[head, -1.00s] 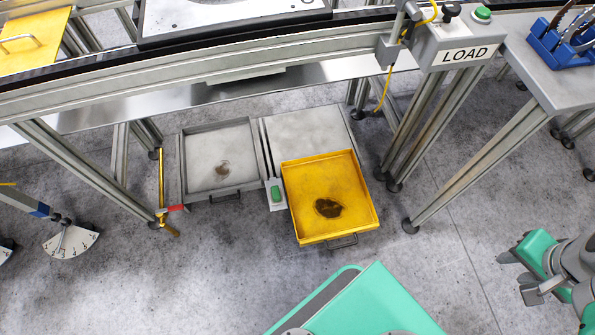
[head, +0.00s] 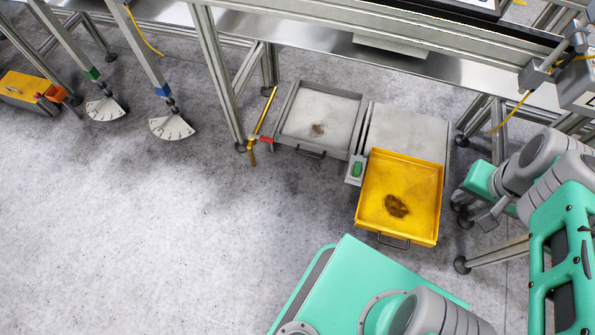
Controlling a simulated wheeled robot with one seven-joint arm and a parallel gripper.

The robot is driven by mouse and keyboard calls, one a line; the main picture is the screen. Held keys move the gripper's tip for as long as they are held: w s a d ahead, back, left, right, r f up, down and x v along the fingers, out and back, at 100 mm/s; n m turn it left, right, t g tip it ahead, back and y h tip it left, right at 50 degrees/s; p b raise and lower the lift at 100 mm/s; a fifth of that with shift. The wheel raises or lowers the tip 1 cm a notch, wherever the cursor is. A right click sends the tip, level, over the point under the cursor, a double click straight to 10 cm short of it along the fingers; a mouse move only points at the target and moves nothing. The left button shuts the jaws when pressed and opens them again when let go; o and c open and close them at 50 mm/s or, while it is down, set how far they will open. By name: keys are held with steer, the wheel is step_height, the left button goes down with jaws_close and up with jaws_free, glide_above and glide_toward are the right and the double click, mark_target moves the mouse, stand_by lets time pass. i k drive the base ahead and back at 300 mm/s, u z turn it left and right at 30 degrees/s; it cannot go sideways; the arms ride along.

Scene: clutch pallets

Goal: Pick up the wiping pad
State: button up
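No object can be surely identified as the wiping pad. A small green block (head: 357,170) sits on a light grey holder between the grey tray and the yellow tray; whether it is a pad or a button I cannot tell. The yellow tray (head: 372,194) is pulled out near the floor and has a dark brown stain on its bottom. The grey tray (head: 340,138), to its left, has a smaller brown spot. My gripper (head: 463,203) is at the right, beside the yellow tray in the picture and apart from the green block. Its fingers are small and partly hidden.
A conveyor frame with metal legs (head: 218,75) stands over the trays. Two white dial plates (head: 171,128) hang at the upper left. The floor (head: 130,230) at lower left is clear.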

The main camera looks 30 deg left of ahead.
mark_target(356, 170)
steer(key=u, duration=2.5)
steer(key=i, duration=1)
